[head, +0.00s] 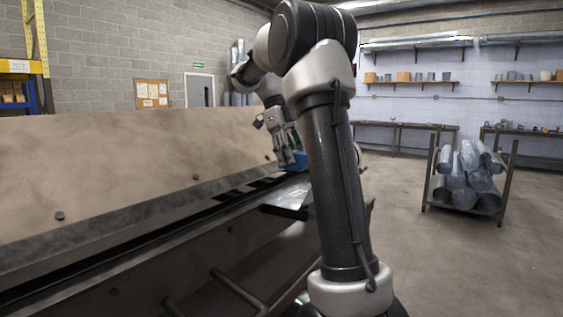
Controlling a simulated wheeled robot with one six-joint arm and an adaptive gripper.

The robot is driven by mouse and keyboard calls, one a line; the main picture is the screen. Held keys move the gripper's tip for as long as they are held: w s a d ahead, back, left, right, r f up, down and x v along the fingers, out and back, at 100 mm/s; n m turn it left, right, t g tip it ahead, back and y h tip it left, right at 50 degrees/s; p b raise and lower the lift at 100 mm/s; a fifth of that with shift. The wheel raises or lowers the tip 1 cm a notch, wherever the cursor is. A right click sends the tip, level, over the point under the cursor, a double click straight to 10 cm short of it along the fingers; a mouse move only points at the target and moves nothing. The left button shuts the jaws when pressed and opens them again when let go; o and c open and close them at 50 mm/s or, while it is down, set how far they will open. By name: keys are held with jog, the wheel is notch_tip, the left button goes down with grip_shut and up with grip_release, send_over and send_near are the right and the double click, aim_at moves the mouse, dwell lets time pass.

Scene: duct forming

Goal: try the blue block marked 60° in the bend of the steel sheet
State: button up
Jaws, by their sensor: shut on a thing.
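My gripper (288,158) is at the middle of the head view, pointing down beside the long bending machine. It is shut on the blue block (298,160), which shows as a small blue patch at the fingertips. Its 60° mark cannot be read from here. The steel sheet (289,198) lies flat-looking and shiny on the machine's front edge, just below the gripper. My arm covers its right part, and its bend cannot be made out. I cannot tell whether the block touches the sheet.
The bending machine (120,165) fills the left, with a dark slotted bed along its front. A rack of round ducts (466,180) stands at right on open floor. Wall shelves and benches (400,125) line the back.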

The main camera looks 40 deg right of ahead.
jog(key=f, duration=0.2)
jog(key=shift+w+f, duration=0.3)
jog(key=shift+f, duration=0.05)
jog(key=shift+s+d+f, duration=0.1)
jog(key=shift+s+f, duration=0.05)
jog(key=shift+f, duration=1.2)
jog(key=shift+s+f, duration=0.1)
jog(key=shift+f, duration=1.25)
jog(key=shift+s+d, duration=0.2)
jog(key=shift+s, duration=0.4)
jog(key=shift+s+d, duration=0.2)
jog(key=shift+s, duration=0.4)
jog(key=shift+f, duration=0.25)
jog(key=shift+s, duration=0.2)
jog(key=shift+r, duration=0.1)
